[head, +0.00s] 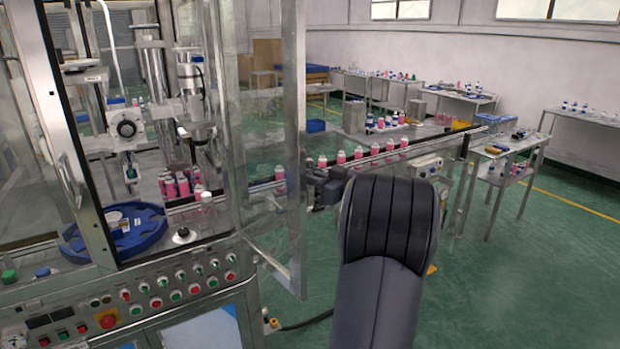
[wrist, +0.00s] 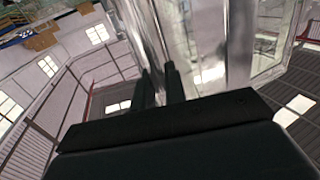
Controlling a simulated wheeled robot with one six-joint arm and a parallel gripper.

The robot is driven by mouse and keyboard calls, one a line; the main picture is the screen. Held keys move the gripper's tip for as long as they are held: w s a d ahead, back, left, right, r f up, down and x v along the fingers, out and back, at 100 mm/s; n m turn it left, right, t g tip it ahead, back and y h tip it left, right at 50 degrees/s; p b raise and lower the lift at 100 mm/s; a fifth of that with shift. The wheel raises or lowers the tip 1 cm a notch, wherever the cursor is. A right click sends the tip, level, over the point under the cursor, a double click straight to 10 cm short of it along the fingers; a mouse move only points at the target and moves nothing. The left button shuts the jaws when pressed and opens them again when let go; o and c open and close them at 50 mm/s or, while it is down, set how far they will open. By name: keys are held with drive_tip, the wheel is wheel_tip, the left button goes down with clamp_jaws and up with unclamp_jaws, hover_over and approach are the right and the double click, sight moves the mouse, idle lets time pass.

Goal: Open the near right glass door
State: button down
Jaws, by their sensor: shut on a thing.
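The near right glass door (head: 268,110) has a metal frame and stands swung out from the crimping machine, leaving a gap at the machine's front right. Its metal edge also shows in the wrist view (wrist: 152,40). My gripper (head: 318,188) is at the door's outer edge, around mid-height, partly hidden behind my dark arm. In the wrist view its two dark fingers (wrist: 158,85) are close together with the door's metal edge between them. The exact contact is hard to make out.
Inside the machine are a blue round turntable (head: 118,232) and pink bottles (head: 175,187). A control panel (head: 160,292) with several buttons is below. A conveyor (head: 380,155) with pink bottles runs behind the door and my arm. Green floor (head: 530,270) at right is clear.

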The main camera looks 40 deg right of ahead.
drive_tip(key=shift+r, duration=0.1)
drive_tip(key=c, duration=1.5)
unclamp_jaws()
drive_tip(key=shift+c, duration=0.2)
drive_tip(key=s+d+b, duration=0.1)
drive_tip(key=s+b, duration=0.2)
drive_tip(key=s, duration=0.7)
drive_tip(key=shift+s+d, duration=0.3)
drive_tip(key=shift+d, duration=0.1)
